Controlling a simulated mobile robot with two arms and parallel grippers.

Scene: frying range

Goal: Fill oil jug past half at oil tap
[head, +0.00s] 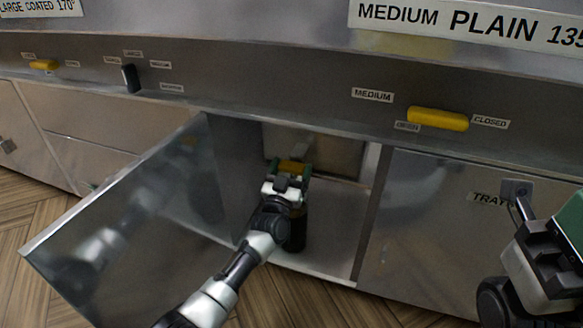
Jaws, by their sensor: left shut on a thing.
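My left gripper (290,172) reaches into an open cabinet under the range. A dark upright cylinder (297,232), possibly the oil jug, stands below the gripper, partly hidden by my left arm. Its oil level does not show.
The cabinet door (125,225) stands open to the left. The closed tray door (425,235) is to the right, with a grey handle (517,189). A yellow lever (437,119) sits on the front panel between open and closed labels. Wooden floor lies below.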

